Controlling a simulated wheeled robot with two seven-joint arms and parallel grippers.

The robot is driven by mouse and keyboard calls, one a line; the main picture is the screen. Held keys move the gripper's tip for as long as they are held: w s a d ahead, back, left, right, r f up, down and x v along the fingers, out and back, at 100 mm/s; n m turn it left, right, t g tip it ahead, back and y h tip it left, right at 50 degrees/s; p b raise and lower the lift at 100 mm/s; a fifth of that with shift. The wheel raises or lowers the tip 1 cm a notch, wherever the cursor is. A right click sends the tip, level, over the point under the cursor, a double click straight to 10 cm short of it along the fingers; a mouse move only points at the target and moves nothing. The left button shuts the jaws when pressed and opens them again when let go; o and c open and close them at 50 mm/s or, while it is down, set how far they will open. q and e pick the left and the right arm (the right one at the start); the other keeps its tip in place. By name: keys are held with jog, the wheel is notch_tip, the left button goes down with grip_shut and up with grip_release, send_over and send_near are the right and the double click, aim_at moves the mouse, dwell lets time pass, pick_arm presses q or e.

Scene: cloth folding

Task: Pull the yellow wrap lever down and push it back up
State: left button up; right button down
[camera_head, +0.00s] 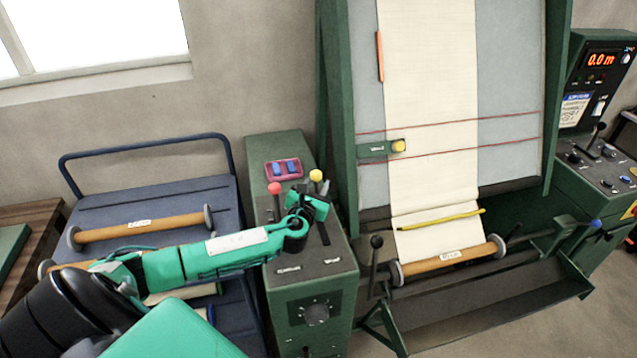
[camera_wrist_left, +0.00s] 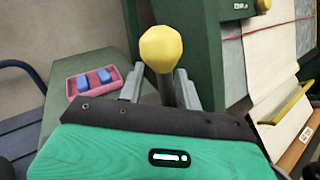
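The yellow-knobbed lever (camera_head: 316,175) stands on top of the green control box (camera_head: 345,285), beside a red-knobbed lever (camera_head: 275,188). In the left wrist view the yellow knob (camera_wrist_left: 161,49) is upright just beyond my left gripper (camera_wrist_left: 160,82). Its two grey fingers are spread on either side of the lever's dark stalk, below the knob. A gap shows on the left of the stalk, and the right finger is close to it. In the head view my left gripper (camera_head: 317,190) is at the lever and hides its lower part. My right gripper is not in view.
A pink tray with blue pieces (camera_head: 283,168) lies behind the levers. To the right stands the cloth machine with cream cloth (camera_head: 430,90) and a wooden roller (camera_head: 450,258). A blue cart (camera_head: 130,205) with rollers is on the left.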

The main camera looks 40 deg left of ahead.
pick_arm(q)
jog(key=shift+r, duration=0.2)
jog(key=shift+d+r, duration=0.15)
jog(key=shift+d, duration=0.05)
jog(key=shift+s+d, duration=0.15)
jog(key=shift+s, duration=0.35)
jog(key=b+v, duration=0.3)
jog(key=v, duration=0.9)
jog(key=shift+s+b, duration=0.35)
jog(key=shift+f, duration=0.2)
